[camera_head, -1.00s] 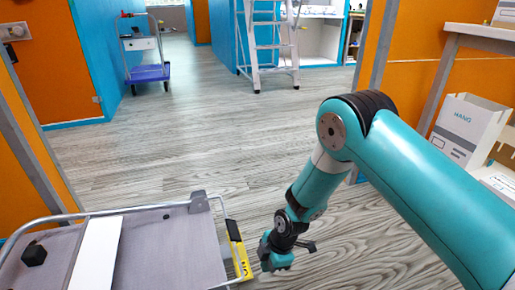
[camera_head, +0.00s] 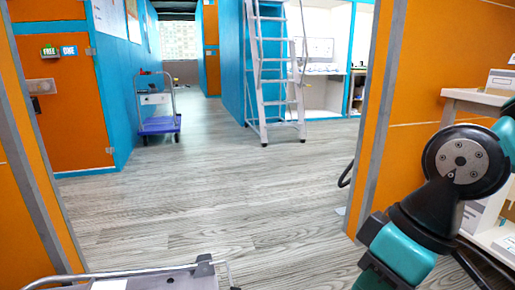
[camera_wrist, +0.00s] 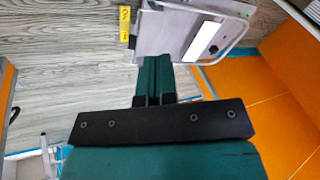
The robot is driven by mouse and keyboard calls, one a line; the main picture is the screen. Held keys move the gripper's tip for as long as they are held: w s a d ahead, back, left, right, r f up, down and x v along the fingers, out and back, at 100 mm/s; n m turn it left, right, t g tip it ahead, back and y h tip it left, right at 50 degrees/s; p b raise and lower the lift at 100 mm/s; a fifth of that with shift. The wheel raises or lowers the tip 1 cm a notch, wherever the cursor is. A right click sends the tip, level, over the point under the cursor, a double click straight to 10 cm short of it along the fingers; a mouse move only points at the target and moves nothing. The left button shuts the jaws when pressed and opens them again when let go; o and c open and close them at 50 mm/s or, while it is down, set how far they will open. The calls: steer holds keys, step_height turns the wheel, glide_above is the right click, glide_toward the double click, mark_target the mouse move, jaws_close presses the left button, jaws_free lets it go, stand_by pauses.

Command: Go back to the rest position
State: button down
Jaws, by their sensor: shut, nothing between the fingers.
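My gripper (camera_wrist: 153,82) is in the wrist view, its two teal fingers together and empty. It hangs above the wood-look floor (camera_wrist: 60,85), with a grey flat cart (camera_wrist: 178,32) beyond its tips. In the head view my teal arm is folded at the lower right, with its black joint in front of the shelf. The gripper itself does not show there.
The grey cart's edge (camera_head: 160,280) shows at the bottom of the head view. A blue-decked trolley (camera_head: 160,125) and a white stepladder (camera_head: 262,70) stand farther back. A white shelf (camera_head: 475,97) with boxes is at the right. The middle floor is clear.

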steer(key=s+d+r+m+p, duration=0.1)
steer(key=s+r+p, duration=0.2)
steer(key=r+p, duration=3.5)
steer(key=shift+s+r, duration=0.15)
steer(key=shift+r, duration=0.6)
